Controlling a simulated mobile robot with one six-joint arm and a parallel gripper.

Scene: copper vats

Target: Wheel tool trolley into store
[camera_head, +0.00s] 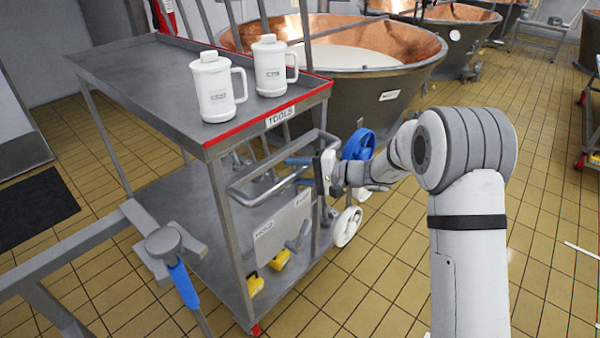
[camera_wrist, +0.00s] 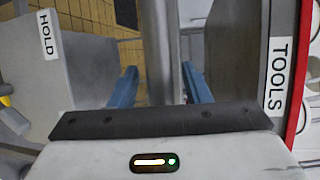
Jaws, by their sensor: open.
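The tool trolley (camera_head: 150,85) is a grey metal cart in the head view, with a red-edged top shelf, a TOOLS label (camera_head: 281,116) and a lower shelf. A grey tubular handle (camera_head: 240,190) sticks out below the label. My gripper (camera_head: 297,171) is at the right part of this handle, its blue fingers apart and pointing left. In the wrist view, a grey bar (camera_wrist: 158,50) runs between the open fingers (camera_wrist: 161,86), touching neither visibly. I cannot tell how deep the bar lies between them. No store is identifiable.
Two white lidded jugs (camera_head: 214,88) (camera_head: 270,66) stand on the trolley's top. A HOLD panel (camera_head: 283,228) and yellow items (camera_head: 255,284) are lower down. Copper vats (camera_head: 335,45) stand behind. A blue-handled tool on a grey rail (camera_head: 180,280) is front left.

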